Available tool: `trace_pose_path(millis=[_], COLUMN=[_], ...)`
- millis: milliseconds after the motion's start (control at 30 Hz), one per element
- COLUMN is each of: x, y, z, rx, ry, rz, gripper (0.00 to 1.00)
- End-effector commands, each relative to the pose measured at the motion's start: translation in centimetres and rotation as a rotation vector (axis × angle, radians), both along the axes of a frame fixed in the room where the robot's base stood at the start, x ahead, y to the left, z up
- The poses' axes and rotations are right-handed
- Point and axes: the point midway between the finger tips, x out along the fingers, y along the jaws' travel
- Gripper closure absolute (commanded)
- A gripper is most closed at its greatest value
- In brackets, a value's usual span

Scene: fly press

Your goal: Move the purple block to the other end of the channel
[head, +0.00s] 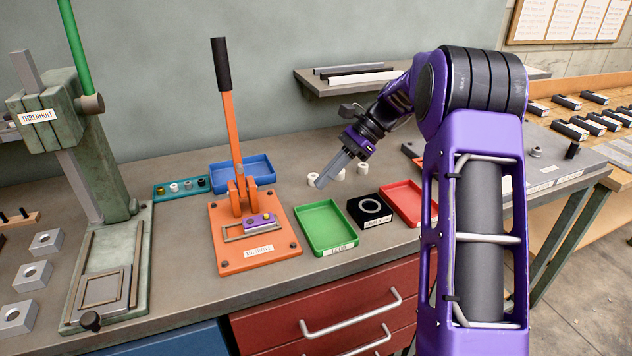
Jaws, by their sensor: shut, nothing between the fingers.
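The purple block (259,221) sits in the channel (236,235) on the orange base plate (225,262) of the lever press. It is at the right end of the channel, and the left part of the channel is bare. My gripper (322,182) is shut and empty. It points down and left in the air, to the right of the press and above the far edge of the green tray. It is apart from the block.
The press's tall orange lever (231,130) with black grip stands behind the block. A blue tray (241,165) is behind the press. The green tray (325,232), black block with ring (372,222) and red tray (404,203) lie to the right. A green press (100,180) stands left.

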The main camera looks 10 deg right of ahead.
Motion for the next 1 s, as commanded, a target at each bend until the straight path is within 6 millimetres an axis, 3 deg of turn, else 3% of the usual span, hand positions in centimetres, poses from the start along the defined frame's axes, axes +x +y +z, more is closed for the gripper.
trace_pose_path(millis=[333, 600, 1000], x=[-1.1, -1.7, -1.8], y=[5.2, 8.6, 9.1], z=[-5.5, -5.4, -5.3], rx=[-0.002, -0.005, -0.004], ry=[0.002, -0.001, -0.001], rz=[0.002, 0.001, 0.000], gripper=[1.00, 1.00, 1.00])
